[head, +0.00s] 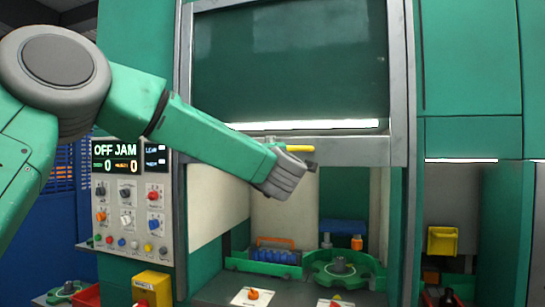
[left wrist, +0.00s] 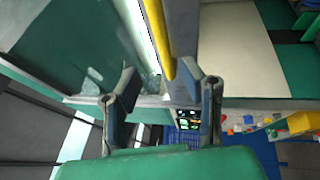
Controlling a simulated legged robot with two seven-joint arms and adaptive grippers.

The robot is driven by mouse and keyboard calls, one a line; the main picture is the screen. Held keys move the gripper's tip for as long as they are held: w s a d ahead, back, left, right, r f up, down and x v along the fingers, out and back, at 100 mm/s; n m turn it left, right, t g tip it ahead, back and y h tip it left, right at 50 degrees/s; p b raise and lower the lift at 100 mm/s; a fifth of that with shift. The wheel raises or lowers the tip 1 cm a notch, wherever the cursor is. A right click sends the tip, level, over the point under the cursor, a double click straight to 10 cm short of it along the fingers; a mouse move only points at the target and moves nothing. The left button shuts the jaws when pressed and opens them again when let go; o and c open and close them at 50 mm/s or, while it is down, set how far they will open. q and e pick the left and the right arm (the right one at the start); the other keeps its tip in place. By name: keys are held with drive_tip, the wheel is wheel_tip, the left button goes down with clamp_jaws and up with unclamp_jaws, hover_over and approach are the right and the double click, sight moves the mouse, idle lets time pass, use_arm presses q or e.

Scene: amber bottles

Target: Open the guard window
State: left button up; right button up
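The guard window (head: 290,60) is a dark, see-through panel in a grey frame, high in the green machine. Its grey bottom rail (head: 350,150) sits at mid-height, with an open space below it. A yellow handle (head: 300,148) is on the rail; in the left wrist view the yellow bar (left wrist: 158,40) reaches down between the fingertips. My left gripper (left wrist: 160,78) is open, its two fingers apart on either side of the handle's end. Whether they touch it I cannot tell. In the head view my wrist hides most of the fingers. My right gripper is in neither view.
A control panel (head: 130,195) reading "OFF JAM" stands left of the opening. Inside are a green round fixture (head: 345,270), a blue part row (head: 275,256) and white switch plates (head: 250,297). A yellow bin (head: 442,240) is at the right.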

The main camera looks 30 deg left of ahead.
use_arm(q)
drive_tip(key=shift+v, duration=2)
drive_tip(key=shift+w, duration=0.15)
drive_tip(key=d+f+m+g+h+b, duration=0.1)
drive_tip(key=d+f+m+h+b, duration=0.2)
drive_tip(key=f, duration=1)
drive_tip(key=s+d+f+m+h+b, duration=0.15)
drive_tip(key=f+m, duration=0.45)
drive_tip(key=f, duration=0.8)
drive_tip(key=d+f+m+g+h+b, duration=0.1)
drive_tip(key=d+f+m+h+b, duration=0.2)
drive_tip(key=f, duration=1)
drive_tip(key=s+d+f+m+g+h+b, duration=0.15)
drive_tip(key=s+f+m, duration=0.35)
drive_tip(key=f, duration=0.6)
drive_tip(key=s+d+f+m+g+h+b, duration=0.1)
drive_tip(key=s+f+m+g+h+b, duration=0.15)
drive_tip(key=s+f, duration=0.65)
drive_tip(key=s+f+m+g+b, duration=0.2)
drive_tip(key=s+f+m+g, duration=0.1)
drive_tip(key=s+f, duration=0.8)
drive_tip(key=s+f+m+g+b, duration=0.3)
drive_tip(key=s+f+g, duration=0.3)
drive_tip(key=s+f, duration=0.5)
drive_tip(key=s+a+m, duration=0.1)
drive_tip(key=s, duration=0.5)
drive_tip(key=shift+s+f+g, duration=0.15)
drive_tip(key=shift+f+g, duration=0.15)
